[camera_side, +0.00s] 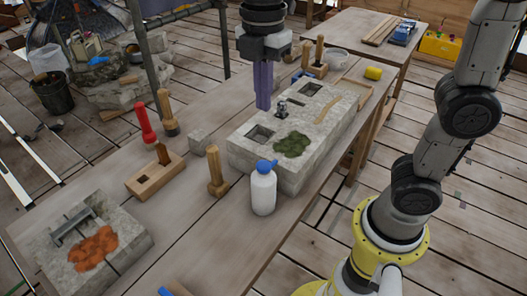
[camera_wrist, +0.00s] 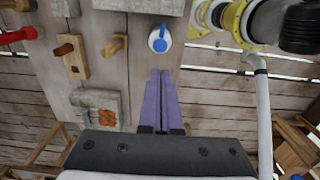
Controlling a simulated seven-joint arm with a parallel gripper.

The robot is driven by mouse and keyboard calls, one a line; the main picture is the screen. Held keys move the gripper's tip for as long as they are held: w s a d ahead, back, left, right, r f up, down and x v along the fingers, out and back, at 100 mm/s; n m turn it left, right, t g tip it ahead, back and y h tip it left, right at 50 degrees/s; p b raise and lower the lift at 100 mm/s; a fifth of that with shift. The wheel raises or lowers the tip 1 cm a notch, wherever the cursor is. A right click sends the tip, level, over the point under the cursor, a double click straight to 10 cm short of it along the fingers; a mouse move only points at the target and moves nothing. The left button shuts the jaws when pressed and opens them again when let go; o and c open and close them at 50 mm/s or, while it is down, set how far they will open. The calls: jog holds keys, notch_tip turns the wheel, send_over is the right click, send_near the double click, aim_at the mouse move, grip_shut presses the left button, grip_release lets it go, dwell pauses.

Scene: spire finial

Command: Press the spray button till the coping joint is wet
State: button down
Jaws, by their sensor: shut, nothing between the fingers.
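The white spray bottle with a blue top (camera_side: 263,190) stands upright on the bench, in front of the large stone block. It also shows in the wrist view (camera_wrist: 158,42), just beyond my fingertips. My gripper (camera_side: 263,105) has purple fingers, shut and empty, pointing down above the back left part of the large block, apart from the bottle. The fingers also show in the wrist view (camera_wrist: 160,74). A smaller stone piece with a seam (camera_side: 122,228) and an orange patch lies at the bench's left; I cannot tell whether the seam is wet.
The large stone block (camera_side: 300,172) carries moss and square holes. A wooden mallet (camera_side: 216,172) stands left of the bottle. A red-handled tool (camera_side: 146,125) and a wooden holder (camera_side: 156,178) stand farther left. A yellow sponge (camera_side: 373,73) lies at the back right.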

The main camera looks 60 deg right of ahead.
aim_at(264, 164)
jog(key=shift+f, duration=0.15)
notch_tip(264, 164, down, 14)
jog(key=shift+r, duration=0.1)
dwell(0.4)
jog(key=shift+s+f, duration=0.1)
jog(key=shift+f, duration=0.85)
notch_tip(264, 164, up, 14)
jog(key=shift+r, duration=0.2)
dwell(0.3)
